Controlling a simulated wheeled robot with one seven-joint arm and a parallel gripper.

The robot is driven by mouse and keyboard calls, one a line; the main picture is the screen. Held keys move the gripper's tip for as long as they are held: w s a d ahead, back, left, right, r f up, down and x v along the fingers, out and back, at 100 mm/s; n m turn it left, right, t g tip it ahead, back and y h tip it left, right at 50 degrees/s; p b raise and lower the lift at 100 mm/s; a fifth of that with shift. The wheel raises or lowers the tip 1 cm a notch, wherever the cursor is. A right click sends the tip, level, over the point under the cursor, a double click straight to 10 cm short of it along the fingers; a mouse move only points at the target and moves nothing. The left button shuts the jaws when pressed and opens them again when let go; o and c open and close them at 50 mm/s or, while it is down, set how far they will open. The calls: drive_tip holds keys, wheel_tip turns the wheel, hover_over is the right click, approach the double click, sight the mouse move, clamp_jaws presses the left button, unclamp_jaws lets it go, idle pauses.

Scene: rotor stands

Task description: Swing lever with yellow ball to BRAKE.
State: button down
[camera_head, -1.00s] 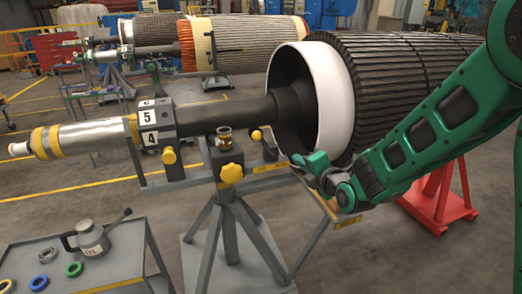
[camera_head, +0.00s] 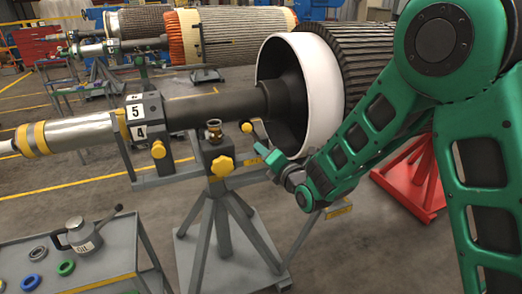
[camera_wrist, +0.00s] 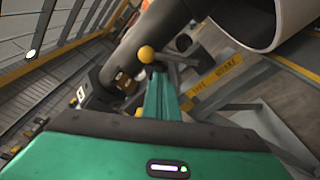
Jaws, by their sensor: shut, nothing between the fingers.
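The yellow ball (camera_head: 246,127) tops a short lever beside the dark rotor shaft, left of the white ring. In the wrist view the ball (camera_wrist: 146,54) shows just beyond my fingertips, and its lever (camera_wrist: 172,58) runs to the right. My gripper (camera_head: 263,150) is shut and empty, just below and right of the ball. In the wrist view its green fingers (camera_wrist: 158,80) are together; whether they touch the ball or lever I cannot tell. A yellow label plate (camera_wrist: 216,76) on the grey rail lies right of the ball; BRAKE appears on its far right part.
The rotor shaft (camera_head: 215,108) and white ring (camera_head: 331,95) stand close above and right of my gripper. A yellow knob (camera_head: 222,166) on the grey stand is at lower left. A grey table (camera_head: 112,250) with an oil can (camera_head: 80,238) and rings stands front left.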

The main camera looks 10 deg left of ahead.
sight(255, 137)
drive_tip(key=x, duration=0.7)
drive_tip(key=shift+w+a, duration=0.25)
drive_tip(key=shift+a, duration=0.1)
drive_tip(key=shift+r, duration=0.1)
